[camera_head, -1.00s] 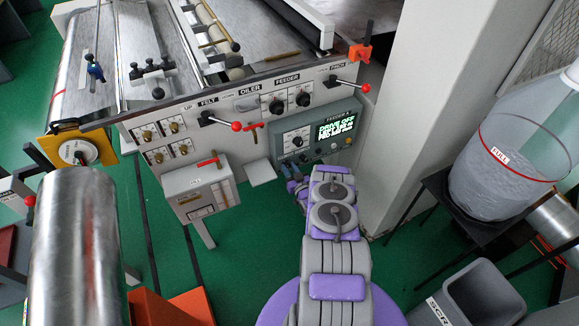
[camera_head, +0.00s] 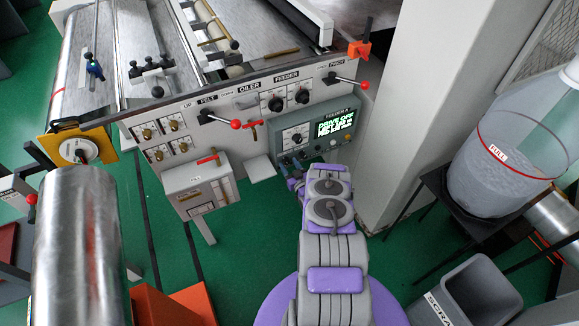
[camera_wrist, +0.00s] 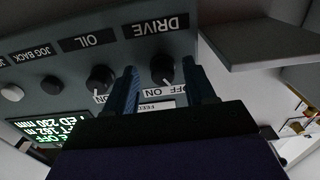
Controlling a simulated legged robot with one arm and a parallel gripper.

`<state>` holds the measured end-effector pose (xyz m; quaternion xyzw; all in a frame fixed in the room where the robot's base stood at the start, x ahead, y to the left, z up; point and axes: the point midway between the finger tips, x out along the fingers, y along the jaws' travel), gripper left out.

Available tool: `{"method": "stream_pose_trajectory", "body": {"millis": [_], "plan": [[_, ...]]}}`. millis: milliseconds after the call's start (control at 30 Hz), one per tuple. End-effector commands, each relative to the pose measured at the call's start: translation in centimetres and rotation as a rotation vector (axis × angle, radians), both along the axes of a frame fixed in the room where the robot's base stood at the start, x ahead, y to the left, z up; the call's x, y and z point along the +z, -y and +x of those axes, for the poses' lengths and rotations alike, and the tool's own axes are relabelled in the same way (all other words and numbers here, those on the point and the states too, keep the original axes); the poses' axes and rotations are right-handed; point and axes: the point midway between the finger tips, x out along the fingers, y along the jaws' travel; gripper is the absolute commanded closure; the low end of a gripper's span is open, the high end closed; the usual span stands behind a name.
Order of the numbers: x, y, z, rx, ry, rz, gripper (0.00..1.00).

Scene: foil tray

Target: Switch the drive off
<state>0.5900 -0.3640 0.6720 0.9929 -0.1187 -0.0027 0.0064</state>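The drive knob (camera_wrist: 163,68) is black and round, under the DRIVE label (camera_wrist: 156,26), which appears upside down in the wrist view. Its white mark leans toward the word OFF. My gripper (camera_wrist: 160,70) is open, with one blue finger on each side of the knob and gaps visible. I cannot tell whether the fingertips reach past its face. In the head view my gripper (camera_head: 291,172) is at the lower left of the teal feeder panel (camera_head: 303,123), and the drive knob is not clear there. The panel's screen (camera_head: 335,122) reads DRIVE OFF on its top line.
The oil knob (camera_wrist: 100,79) sits close beside my left finger in the wrist view. A grey ledge (camera_wrist: 256,40) juts out at the right there. In the head view, a pale column (camera_head: 410,110) stands right of the panel and a grey box (camera_head: 198,180) left.

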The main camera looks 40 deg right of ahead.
Motion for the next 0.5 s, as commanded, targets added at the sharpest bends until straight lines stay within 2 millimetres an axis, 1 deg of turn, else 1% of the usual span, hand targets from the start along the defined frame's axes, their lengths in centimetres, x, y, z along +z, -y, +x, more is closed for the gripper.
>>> {"method": "stream_pose_trajectory", "body": {"millis": [233,333,433,500], "plan": [[0.1,-0.1,0.0,0.002,0.002,-0.001,0.43],[0.1,-0.2,-0.4,0.002,0.001,-0.001,0.43],[0.1,-0.4,-1.5,0.000,-0.002,-0.001,0.43],[0.2,-0.7,-2.8,-0.001,-0.003,0.001,0.43]]}}
